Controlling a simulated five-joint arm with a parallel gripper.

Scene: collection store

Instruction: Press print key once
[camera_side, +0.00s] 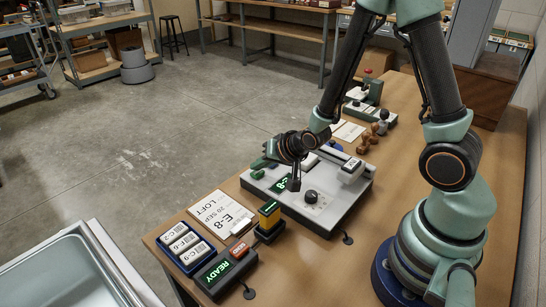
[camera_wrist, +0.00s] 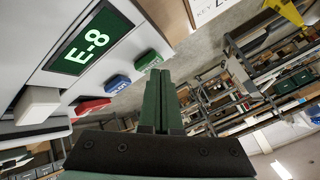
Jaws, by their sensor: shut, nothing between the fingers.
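The grey machine (camera_side: 335,205) on the bench has a green-lit display reading E-8 (camera_wrist: 91,44). Along its edge in the wrist view are a red key (camera_wrist: 91,106), a blue key (camera_wrist: 117,84) and a green key (camera_wrist: 148,60). The key lettering is too small to read, so I cannot tell which is the print key. My gripper (camera_wrist: 160,73) is shut and empty, its green fingertips by the green key; contact cannot be told. In the side view my gripper (camera_side: 262,164) is over the machine's left end and hides part of the key row.
A black knob (camera_side: 311,197) and a white block (camera_side: 352,170) are on the machine. Stamps (camera_side: 368,140) stand behind.

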